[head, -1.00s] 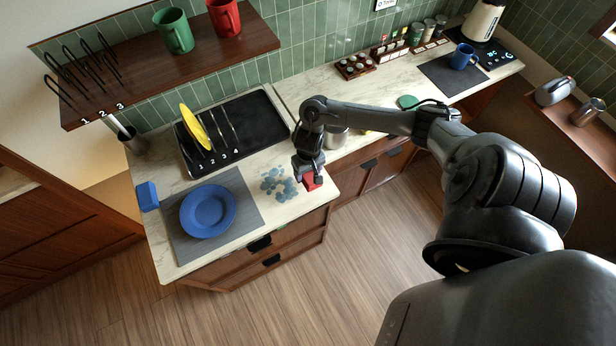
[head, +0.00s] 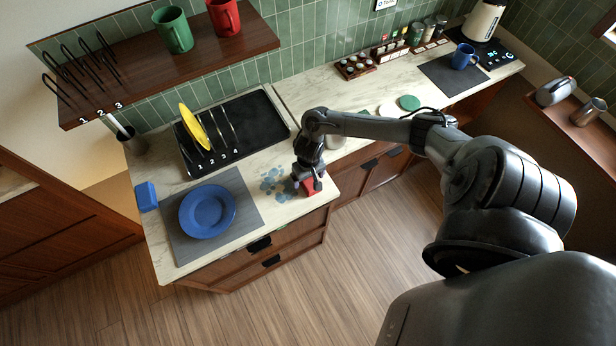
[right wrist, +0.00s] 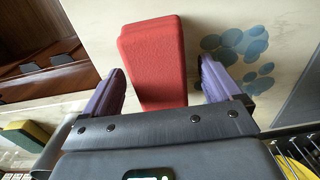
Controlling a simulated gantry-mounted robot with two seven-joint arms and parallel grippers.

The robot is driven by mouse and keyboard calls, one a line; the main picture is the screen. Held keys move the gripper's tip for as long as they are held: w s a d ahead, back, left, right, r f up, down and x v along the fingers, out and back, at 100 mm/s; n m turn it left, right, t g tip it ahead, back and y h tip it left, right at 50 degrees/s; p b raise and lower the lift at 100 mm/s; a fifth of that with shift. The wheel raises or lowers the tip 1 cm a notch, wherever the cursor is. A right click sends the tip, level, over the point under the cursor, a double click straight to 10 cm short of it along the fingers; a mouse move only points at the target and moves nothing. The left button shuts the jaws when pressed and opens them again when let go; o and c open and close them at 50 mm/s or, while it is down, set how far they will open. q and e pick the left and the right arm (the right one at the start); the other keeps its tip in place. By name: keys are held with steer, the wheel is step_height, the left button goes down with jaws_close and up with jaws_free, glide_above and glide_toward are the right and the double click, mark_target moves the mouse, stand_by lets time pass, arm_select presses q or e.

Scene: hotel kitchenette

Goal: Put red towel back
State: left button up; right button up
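The red towel (head: 311,188) is a folded, block-like piece on the counter near its front right edge. In the right wrist view the red towel (right wrist: 153,60) lies between the two purple-grey fingers. My right gripper (head: 307,180) is open over the towel, with a gap visible on each side of it (right wrist: 160,82). Blue stain spots (head: 276,184) are on the counter just left of the towel, and they also show in the right wrist view (right wrist: 237,45). My left gripper is not in view.
A blue plate (head: 207,211) sits on a grey mat (head: 246,190). A blue block-like item (head: 146,196) lies left of it. A black rack (head: 262,122) holds a yellow plate (head: 193,126). A shelf (head: 140,75) with mugs hangs above. The counter front edge is close to the towel.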

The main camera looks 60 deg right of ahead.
step_height(320, 180, up, 12)
steer(key=f+p, duration=0.1)
steer(key=p, duration=0.2)
steer(key=w+a+n+t+y, duration=0.25)
steer(key=a+n+t, duration=0.35)
steer(key=a, duration=1.4)
steer(key=s+r+n+g+h, duration=0.2)
steer(key=s+r+n, duration=0.1)
steer(key=s+r, duration=0.5)
steer(key=s, duration=0.3)
steer(key=shift+a+r+g, duration=0.15)
steer(key=shift+g, duration=0.15)
steer(key=shift+h, duration=0.25)
